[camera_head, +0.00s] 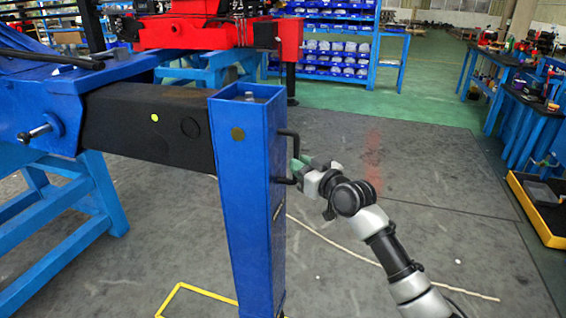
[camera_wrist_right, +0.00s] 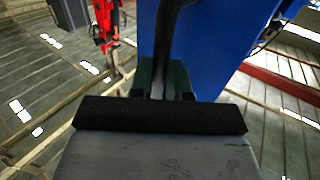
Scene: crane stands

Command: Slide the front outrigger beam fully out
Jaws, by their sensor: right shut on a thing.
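The front outrigger beam (camera_head: 150,125) is a black box beam that shows between the blue crane housing (camera_head: 45,100) at left and the blue upright leg (camera_head: 250,190) at its outer end. A black handle (camera_head: 290,158) stands on the right side of the leg. My right gripper (camera_head: 297,168) is at this handle, with its green fingers shut on it. In the right wrist view the dark handle (camera_wrist_right: 172,40) runs down between the fingers, and the blue leg (camera_wrist_right: 210,50) fills the space behind. My left gripper is not in view.
A T-shaped pin (camera_head: 35,133) sticks out of the housing. Blue trestles (camera_head: 60,235) stand under it. A blue shelf with bins (camera_head: 330,60) is at the back, workbenches (camera_head: 530,110) and a yellow tray (camera_head: 530,212) at right. The grey floor right of the leg is mostly clear.

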